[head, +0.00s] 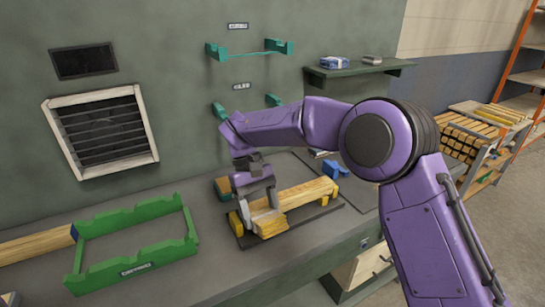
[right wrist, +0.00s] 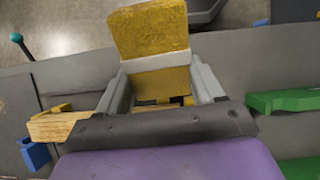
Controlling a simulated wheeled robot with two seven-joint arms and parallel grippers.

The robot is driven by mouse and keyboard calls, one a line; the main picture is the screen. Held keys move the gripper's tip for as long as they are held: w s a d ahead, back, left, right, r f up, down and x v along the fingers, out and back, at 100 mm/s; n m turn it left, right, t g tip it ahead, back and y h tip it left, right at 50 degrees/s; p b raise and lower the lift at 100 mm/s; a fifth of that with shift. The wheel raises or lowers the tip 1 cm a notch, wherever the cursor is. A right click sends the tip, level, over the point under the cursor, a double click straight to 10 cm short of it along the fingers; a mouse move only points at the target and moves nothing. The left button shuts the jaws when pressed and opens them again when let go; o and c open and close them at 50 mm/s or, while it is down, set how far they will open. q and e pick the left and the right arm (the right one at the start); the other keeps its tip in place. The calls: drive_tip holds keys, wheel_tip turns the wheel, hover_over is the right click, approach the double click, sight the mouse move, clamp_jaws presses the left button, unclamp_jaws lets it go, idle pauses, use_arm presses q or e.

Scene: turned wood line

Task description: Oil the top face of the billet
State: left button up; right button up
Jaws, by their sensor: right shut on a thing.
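The pale wooden billet (head: 308,194) lies along a dark base with yellow end stops on the bench. Its far end also shows at the left of the right wrist view (right wrist: 60,127). My right gripper (head: 262,204) is over the billet's near left end, shut on a brush (head: 269,224). In the right wrist view the brush (right wrist: 152,32) has wide golden bristles and a pale band between the fingers. Whether the bristles touch the billet's top face I cannot tell. The gripper and brush hide part of the billet. My left gripper is not in view.
A green cradle (head: 76,268) stands left on the bench, with a wooden length (head: 35,245) beside it. A blue item (head: 335,169) lies behind the billet. A wall shelf (head: 358,70) and a rack of wooden pieces (head: 470,135) are farther right.

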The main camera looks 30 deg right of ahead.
drive_tip(key=w+r+n+t+p, duration=0.1)
drive_tip(key=r+n, duration=0.1)
drive_tip(key=w+a+r+n+t+h+p, duration=0.1)
drive_tip(key=w+r, duration=0.1)
drive_tip(key=shift+a+n+p, duration=0.1)
drive_tip(key=shift+n+p, duration=0.3)
drive_tip(key=w+a+r+n+t+y+p, duration=0.1)
drive_tip(key=w+a+r+n+t+p, duration=0.25)
drive_tip(key=w+r+n, duration=0.3)
drive_tip(key=shift+n, duration=0.55)
drive_tip(key=f+b, duration=0.1)
drive_tip(key=f, duration=0.1)
drive_tip(key=f+b, duration=0.1)
drive_tip(key=f, duration=0.1)
drive_tip(key=f+b, duration=0.1)
drive_tip(key=shift+s+d+f, duration=0.2)
drive_tip(key=shift+d+f, duration=0.05)
drive_tip(key=shift+f, duration=0.15)
